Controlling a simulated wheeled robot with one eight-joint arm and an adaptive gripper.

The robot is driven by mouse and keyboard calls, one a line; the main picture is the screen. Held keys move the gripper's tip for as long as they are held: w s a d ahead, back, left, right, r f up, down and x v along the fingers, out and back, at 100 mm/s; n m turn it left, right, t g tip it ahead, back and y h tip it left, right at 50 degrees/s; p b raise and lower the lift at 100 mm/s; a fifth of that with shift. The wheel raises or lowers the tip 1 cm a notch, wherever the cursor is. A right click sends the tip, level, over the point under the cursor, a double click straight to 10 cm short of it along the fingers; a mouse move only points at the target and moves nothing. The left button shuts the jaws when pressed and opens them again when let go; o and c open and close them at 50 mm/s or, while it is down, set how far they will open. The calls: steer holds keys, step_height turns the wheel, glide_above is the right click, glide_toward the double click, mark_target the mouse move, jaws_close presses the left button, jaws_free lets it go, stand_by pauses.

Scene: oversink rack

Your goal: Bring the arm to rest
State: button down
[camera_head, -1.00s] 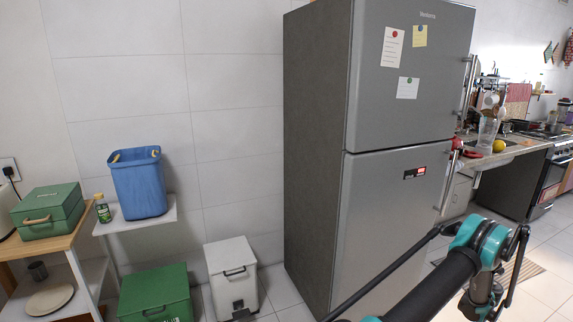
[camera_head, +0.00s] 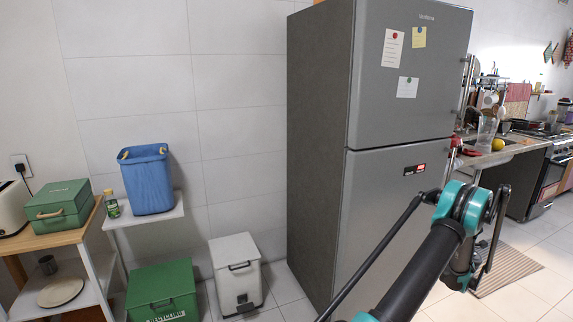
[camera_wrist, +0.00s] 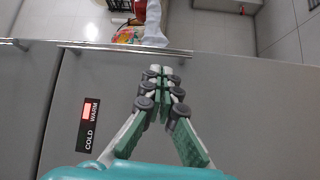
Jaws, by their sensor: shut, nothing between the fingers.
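My gripper (camera_wrist: 160,75) is in the middle of the wrist view, with its green-padded fingers together and nothing between them. The grey fridge door (camera_wrist: 250,130) fills most of the wrist view behind the fingers, with a display panel reading COLD and WARM at the left. In the head view my arm (camera_head: 440,245), black with teal joints, reaches up from the bottom edge and bends in front of the fridge (camera_head: 385,210). The gripper cannot be made out in the head view.
A counter (camera_head: 510,150) with a yellow fruit and dishes lies right of the fridge, with a stove (camera_head: 550,180) beyond. At left stand a white bin (camera_head: 237,275), green bin (camera_head: 162,290), blue basket (camera_head: 147,180) and green box (camera_head: 60,205). Open tiled floor (camera_head: 530,300) shows at lower right.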

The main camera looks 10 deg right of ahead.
steer(key=w+a+r+m+g+h, duration=0.15)
steer(key=w+a+r+m, duration=0.3)
steer(key=a+r, duration=0.45)
steer(key=w+a+r+m+g+h, duration=0.1)
steer(key=w+a+r+m+g, duration=0.15)
steer(key=w+a+r, duration=0.6)
steer(key=s+a+m+y, duration=0.2)
steer(key=s+a+m, duration=0.15)
steer(key=a, duration=1.05)
steer(key=s+a+f+g+y, duration=0.25)
steer(key=s+a, duration=0.35)
steer(key=a, duration=0.7)
steer(key=s+a+f+g+y, duration=0.1)
steer(key=s+a+f+y, duration=0.4)
steer(key=a, duration=0.8)
steer(key=s+a+f+g+y, duration=0.1)
steer(key=s+a+f+g, duration=0.1)
steer(key=s+a, duration=0.7)
steer(key=s+a+f+g+y, duration=0.2)
steer(key=s+a+f, duration=0.3)
steer(key=s+a, duration=0.5)
steer(key=shift+s+f+n, duration=0.3)
steer(key=shift+s+n, duration=0.15)
steer(key=shift+s, duration=0.55)
steer(key=shift+a, duration=0.1)
